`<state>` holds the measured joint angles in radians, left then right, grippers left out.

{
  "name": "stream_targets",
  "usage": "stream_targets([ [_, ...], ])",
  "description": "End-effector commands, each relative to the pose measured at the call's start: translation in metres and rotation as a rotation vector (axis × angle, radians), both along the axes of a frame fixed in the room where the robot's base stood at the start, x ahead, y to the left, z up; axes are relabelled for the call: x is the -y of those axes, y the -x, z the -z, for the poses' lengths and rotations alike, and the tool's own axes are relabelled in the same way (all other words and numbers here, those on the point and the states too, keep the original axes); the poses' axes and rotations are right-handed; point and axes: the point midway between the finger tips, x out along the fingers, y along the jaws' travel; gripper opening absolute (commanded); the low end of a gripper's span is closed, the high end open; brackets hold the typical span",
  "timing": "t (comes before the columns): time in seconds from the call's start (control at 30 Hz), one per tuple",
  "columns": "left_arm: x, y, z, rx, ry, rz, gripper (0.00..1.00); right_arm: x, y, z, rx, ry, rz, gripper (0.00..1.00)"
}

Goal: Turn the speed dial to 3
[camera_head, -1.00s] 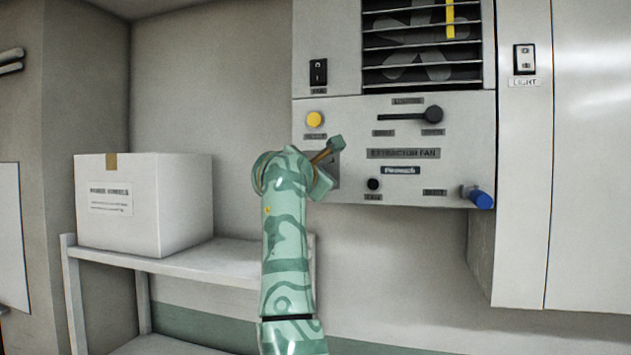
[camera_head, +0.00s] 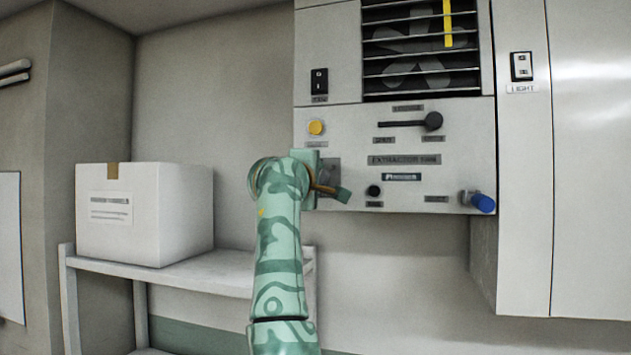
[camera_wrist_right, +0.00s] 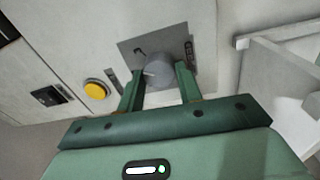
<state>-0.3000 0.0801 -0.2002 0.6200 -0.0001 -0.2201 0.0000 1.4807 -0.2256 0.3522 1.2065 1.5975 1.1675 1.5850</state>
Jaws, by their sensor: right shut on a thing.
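The grey round speed dial (camera_wrist_right: 158,72) sits on a darker square plate (camera_wrist_right: 130,50) in the right wrist view. My right gripper (camera_wrist_right: 160,80) has one green finger on each side of the dial and is shut on it. In the head view the right gripper (camera_head: 328,182) is at the lower left of the extractor fan panel (camera_head: 460,160), and the hand hides the dial there. Part of the dial's plate (camera_head: 331,168) shows beside it. The dial's marks are too small or covered to read. My left gripper is not in view.
A yellow button (camera_head: 316,128) is just above the hand. A black slider knob (camera_head: 433,121), a small black knob (camera_head: 374,191) and a blue knob (camera_head: 483,203) are further right. A white box (camera_head: 145,213) stands on a shelf (camera_head: 200,272) at left.

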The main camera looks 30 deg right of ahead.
Motion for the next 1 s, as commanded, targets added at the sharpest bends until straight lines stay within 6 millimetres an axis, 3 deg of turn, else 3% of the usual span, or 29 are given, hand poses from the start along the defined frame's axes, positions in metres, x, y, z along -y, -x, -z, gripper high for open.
stream_targets([
  [0.5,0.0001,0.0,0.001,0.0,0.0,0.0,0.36,-0.0002,-0.0009,0.0011,0.287,-0.249,0.0,0.12],
  [1.0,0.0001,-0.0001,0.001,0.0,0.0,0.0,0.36,-0.0001,-0.0014,0.0025,0.359,-0.314,0.0,0.12],
])
